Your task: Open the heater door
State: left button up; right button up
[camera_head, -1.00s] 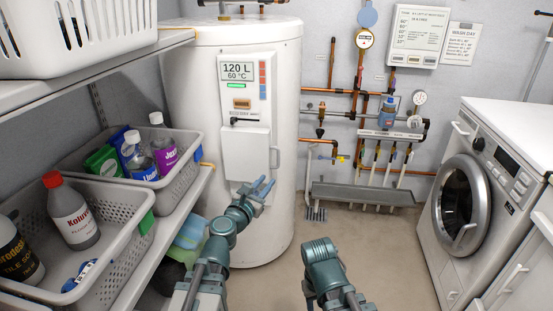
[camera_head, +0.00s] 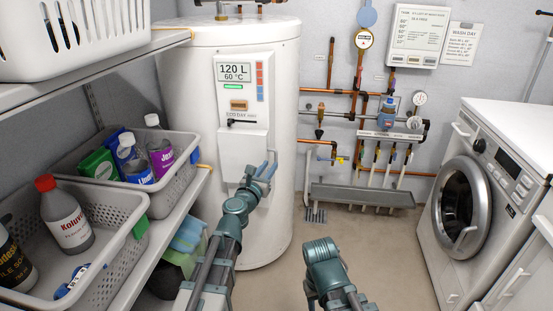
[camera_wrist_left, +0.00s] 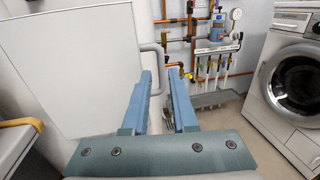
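The white water heater (camera_head: 180,110) stands upright at the back left. Its flat white door (camera_head: 236,152) sits below the display panel and looks closed. The door also fills the left of the left wrist view (camera_wrist_left: 75,65). A grey bar handle (camera_wrist_left: 163,62) is on the door's right edge. My left gripper (camera_head: 267,169) is at this handle, partly covering it in the head view. In the left wrist view its blue fingers (camera_wrist_left: 160,75) are apart, with the lower part of the handle between their tips. My right arm shows at the bottom centre, without its fingers in sight.
A shelf with grey baskets (camera_head: 195,180) of bottles runs along the left, close to my left arm. Copper pipes (camera_head: 350,92) and a grey trough (camera_head: 362,195) are on the back wall. A washing machine (camera_head: 490,190) stands right. The middle floor is clear.

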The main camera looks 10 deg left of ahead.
pick_arm(q)
jog(key=x, duration=0.5)
grip_shut()
dwell(1.4)
